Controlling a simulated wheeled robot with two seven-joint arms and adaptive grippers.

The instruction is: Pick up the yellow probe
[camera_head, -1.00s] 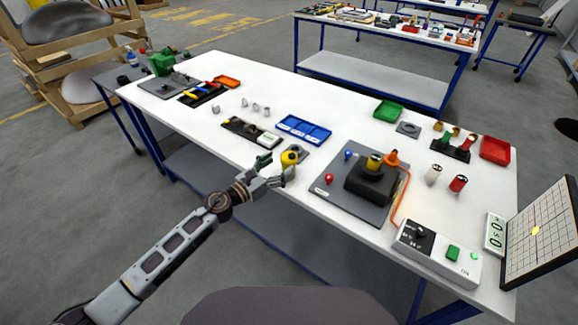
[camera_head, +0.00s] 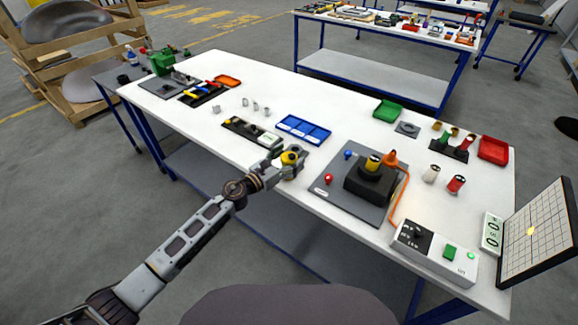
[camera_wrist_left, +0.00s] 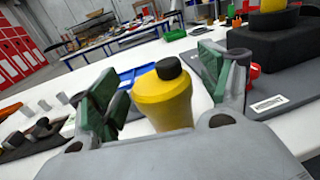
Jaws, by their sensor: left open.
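The yellow probe (camera_head: 289,157) with a black cap stands upright near the front edge of the white table. In the left wrist view the probe (camera_wrist_left: 163,100) shows large and close. My left gripper (camera_head: 286,163) is open around it. In the left wrist view the green pads of the left gripper (camera_wrist_left: 157,88) stand on both sides of the probe, with a visible gap on each side. The probe's base is hidden behind the gripper body. My right gripper is in neither view.
A blue tray (camera_head: 303,130) lies just behind the probe. A dark strip holder (camera_head: 240,128) is to its left. On the right, a grey plate (camera_head: 328,190) carries a black block (camera_head: 355,187) holding a yellow-topped part. A control box (camera_head: 435,252) sits at the front right.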

